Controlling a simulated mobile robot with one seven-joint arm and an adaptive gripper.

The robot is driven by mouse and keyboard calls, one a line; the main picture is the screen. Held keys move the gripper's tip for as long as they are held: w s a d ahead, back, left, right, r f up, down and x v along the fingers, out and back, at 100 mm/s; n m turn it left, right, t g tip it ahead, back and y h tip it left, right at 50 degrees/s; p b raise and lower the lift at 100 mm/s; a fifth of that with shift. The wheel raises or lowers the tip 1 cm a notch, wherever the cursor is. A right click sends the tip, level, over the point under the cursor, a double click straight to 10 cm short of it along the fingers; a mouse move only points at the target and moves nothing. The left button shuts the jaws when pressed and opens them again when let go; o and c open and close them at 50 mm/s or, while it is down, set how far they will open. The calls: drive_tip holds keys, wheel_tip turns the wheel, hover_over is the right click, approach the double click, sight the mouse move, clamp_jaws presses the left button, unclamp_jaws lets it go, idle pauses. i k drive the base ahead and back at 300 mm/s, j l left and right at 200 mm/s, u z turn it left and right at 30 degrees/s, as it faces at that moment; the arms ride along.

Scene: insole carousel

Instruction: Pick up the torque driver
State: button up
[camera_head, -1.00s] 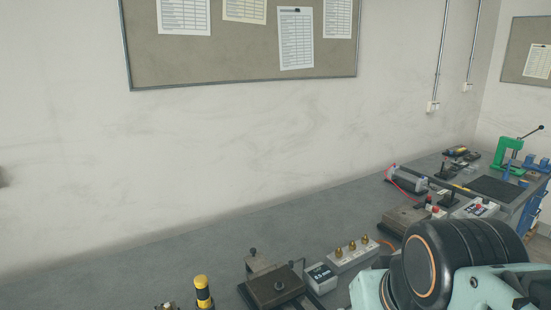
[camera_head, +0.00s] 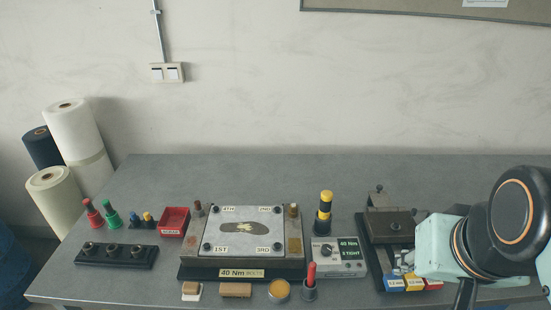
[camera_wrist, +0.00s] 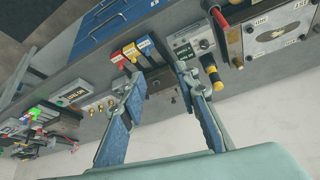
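A yellow-and-black upright handle, which looks like the torque driver (camera_head: 324,212), stands behind the grey box with the "40 N TIGHT" display. In the wrist view the same handle (camera_wrist: 211,72) is just right of my right finger, apart from it. My gripper (camera_wrist: 157,72) is open and empty above the bench, its blue fingers spread, with the dark fixture in view between them. In the head view my arm covers the right side and the fingers are not clear.
The display box (camera_head: 338,256) and the clamp plate (camera_head: 246,228) marked "40 Nm" sit to the left. The dark fixture (camera_head: 390,226) and colored label blocks (camera_head: 394,284) are near my arm. A short red-handled tool (camera_head: 311,278) stands at the front. The back of the bench is clear.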

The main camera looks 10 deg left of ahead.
sight(326, 195)
drive_tip(key=u, duration=1.2)
drive_tip(key=z, duration=0.2)
drive_tip(key=i, duration=0.15)
drive_tip(key=z, duration=0.5)
drive_tip(key=i+j+z, duration=0.15)
drive_tip(key=j+z, duration=0.6)
drive_tip(key=i+l, duration=0.1)
drive_tip(key=l+z, duration=0.05)
drive_tip(key=l, duration=0.05)
